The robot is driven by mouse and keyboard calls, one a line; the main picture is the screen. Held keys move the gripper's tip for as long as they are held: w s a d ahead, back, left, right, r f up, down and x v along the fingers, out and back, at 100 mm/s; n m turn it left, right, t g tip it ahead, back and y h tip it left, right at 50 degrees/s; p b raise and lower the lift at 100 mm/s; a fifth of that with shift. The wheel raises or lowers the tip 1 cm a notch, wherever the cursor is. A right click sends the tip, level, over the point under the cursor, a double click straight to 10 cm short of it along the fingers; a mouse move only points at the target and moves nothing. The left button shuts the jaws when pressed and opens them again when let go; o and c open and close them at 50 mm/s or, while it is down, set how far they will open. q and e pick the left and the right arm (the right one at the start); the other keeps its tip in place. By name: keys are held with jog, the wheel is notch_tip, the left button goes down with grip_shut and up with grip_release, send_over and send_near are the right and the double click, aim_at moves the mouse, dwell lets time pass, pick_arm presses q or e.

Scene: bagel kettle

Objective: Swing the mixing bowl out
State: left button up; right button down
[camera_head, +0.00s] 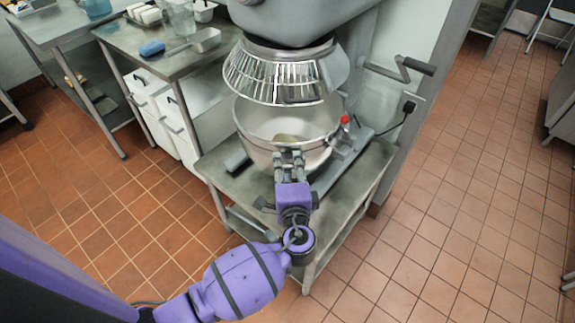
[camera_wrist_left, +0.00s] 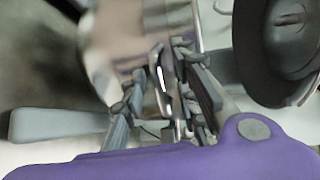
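The steel mixing bowl (camera_head: 254,120) sits under the mixer's wire guard (camera_head: 275,80), on the mixer above a low steel stand. Something pale lies inside it. My left gripper (camera_head: 289,157) is at the near side of the bowl, fingertips just at its outer wall below the rim. In the left wrist view the bowl (camera_wrist_left: 112,45) fills the upper middle, and a thin metal handle-like piece (camera_wrist_left: 160,78) stands between the two fingers, with small gaps showing beside it. The fingers look open around it. My right gripper is not in view.
The mixer head (camera_head: 300,18) hangs over the bowl. A crank handle (camera_head: 405,68) juts out at right, and a red knob (camera_head: 345,119) is beside the bowl. A steel counter (camera_head: 185,62) with a scoop stands at left. Tiled floor is clear at right.

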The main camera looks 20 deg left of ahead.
pick_arm(q)
jog(key=shift+c, duration=0.5)
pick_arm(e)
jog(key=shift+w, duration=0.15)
pick_arm(q)
jog(key=c, duration=0.5)
grip_shut()
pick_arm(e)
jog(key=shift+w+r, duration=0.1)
pick_arm(q)
jog(key=shift+f, duration=0.1)
jog(key=shift+s, duration=0.1)
